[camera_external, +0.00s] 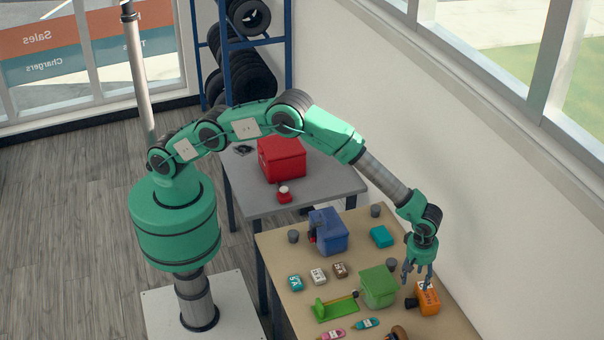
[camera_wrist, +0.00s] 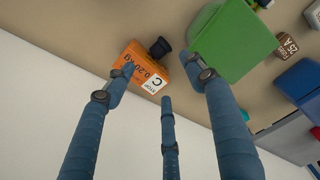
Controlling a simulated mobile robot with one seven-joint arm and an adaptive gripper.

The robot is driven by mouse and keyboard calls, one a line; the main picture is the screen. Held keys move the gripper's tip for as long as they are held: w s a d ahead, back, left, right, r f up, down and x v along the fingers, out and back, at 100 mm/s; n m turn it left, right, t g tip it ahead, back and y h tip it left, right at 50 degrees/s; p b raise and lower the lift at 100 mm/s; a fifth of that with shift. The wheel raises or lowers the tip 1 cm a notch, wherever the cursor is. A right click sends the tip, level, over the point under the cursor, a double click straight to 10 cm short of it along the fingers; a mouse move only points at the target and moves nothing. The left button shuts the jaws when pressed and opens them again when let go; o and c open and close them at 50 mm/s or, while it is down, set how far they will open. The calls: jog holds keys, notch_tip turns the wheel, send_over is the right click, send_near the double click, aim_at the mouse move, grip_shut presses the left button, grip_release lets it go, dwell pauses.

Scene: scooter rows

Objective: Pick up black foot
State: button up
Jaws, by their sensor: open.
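A small black foot (camera_wrist: 160,47) lies on the table against the side of an orange box (camera_wrist: 143,66). In the external view the black foot (camera_external: 411,302) shows just left of the orange box (camera_external: 428,299). My gripper (camera_external: 416,276) is open and points down above the orange box. In the wrist view my gripper's blue fingers (camera_wrist: 160,78) are spread and empty. One fingertip overlaps the orange box in the picture, and the black foot shows beyond the fingertips. I cannot tell whether any finger touches the box.
A green box (camera_external: 379,287) stands left of the black foot, leaving a narrow gap. A blue box (camera_external: 328,232), a teal box (camera_external: 381,236) and grey cylinders (camera_external: 375,210) stand farther back. Several small packs and bottles lie at the front left. The wall runs along the right.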

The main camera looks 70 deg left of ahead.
jog(key=shift+s+d+r+t+b, duration=0.15)
jog(key=shift+s+t+b, duration=0.15)
jog(key=shift+b, duration=0.25)
jog(key=shift+s+d+r+t+b, duration=0.1)
jog(key=shift+s+d+t+b, duration=0.1)
jog(key=shift+s+b, duration=0.3)
jog(key=shift+w, duration=0.1)
send_over(411, 300)
jog(key=shift+s+d+f, duration=0.15)
jog(key=shift+s+f, duration=0.05)
jog(key=shift+f, duration=1.95)
jog(key=shift+s+d+f, duration=0.1)
jog(key=shift+s+f, duration=0.05)
jog(key=shift+f, duration=2)
jog(key=shift+w+a+f, duration=0.1)
jog(key=shift+w+f, duration=0.1)
jog(key=shift+f, duration=1.1)
jog(key=shift+w+a+f, duration=0.1)
jog(key=shift+w+f, duration=0.05)
jog(key=shift+f, duration=1.1)
jog(key=c, duration=1.3)
